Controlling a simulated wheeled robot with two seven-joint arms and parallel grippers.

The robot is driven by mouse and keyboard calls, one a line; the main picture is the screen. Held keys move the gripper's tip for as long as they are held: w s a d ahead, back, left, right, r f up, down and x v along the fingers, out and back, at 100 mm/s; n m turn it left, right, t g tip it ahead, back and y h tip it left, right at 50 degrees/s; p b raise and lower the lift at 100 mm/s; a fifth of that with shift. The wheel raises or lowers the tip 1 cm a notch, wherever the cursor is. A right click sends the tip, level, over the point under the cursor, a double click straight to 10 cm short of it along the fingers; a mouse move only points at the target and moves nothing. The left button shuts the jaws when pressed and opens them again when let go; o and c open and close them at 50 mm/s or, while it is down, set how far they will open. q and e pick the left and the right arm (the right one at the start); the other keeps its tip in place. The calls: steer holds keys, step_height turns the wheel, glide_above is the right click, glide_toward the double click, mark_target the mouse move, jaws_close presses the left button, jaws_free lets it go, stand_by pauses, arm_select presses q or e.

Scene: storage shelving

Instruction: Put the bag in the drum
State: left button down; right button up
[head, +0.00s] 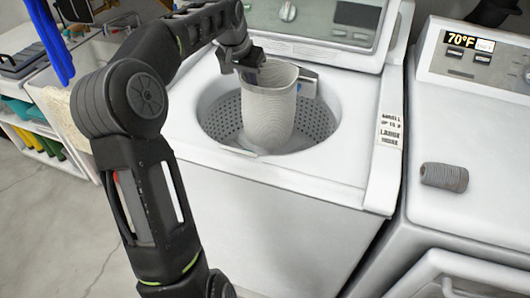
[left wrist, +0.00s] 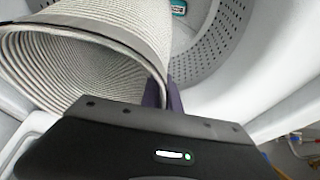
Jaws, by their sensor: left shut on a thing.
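The bag (head: 266,115) is a pale grey, ribbed, open-topped cylinder. In the head view it stands roughly upright, with its lower part inside the opening of the washer's perforated drum (head: 222,117) and its rim above it. Whether its base touches the drum floor cannot be told. My left gripper (head: 247,66) is shut on the bag's rim at its upper left. In the left wrist view the bag's open mouth (left wrist: 75,75) faces the camera, the purple-grey fingers (left wrist: 165,96) pinch its rim, and the drum wall (left wrist: 208,50) curves behind. My right gripper is not in view.
The washer's control panel (head: 325,22) rises behind the drum. A second white machine (head: 475,115) stands at the right with a grey spool (head: 444,177) on top. A sink counter (head: 45,85) with shelves is at the left.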

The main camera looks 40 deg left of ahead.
arm_select(q)
step_height(320, 180, down, 6)
steer(key=shift+r, duration=0.1)
steer(key=shift+f+b, duration=0.35)
steer(key=shift+f, duration=1.6)
steer(key=shift+f+b, duration=0.4)
steer(key=shift+f, duration=0.15)
steer(key=c, duration=1.6)
jaws_free()
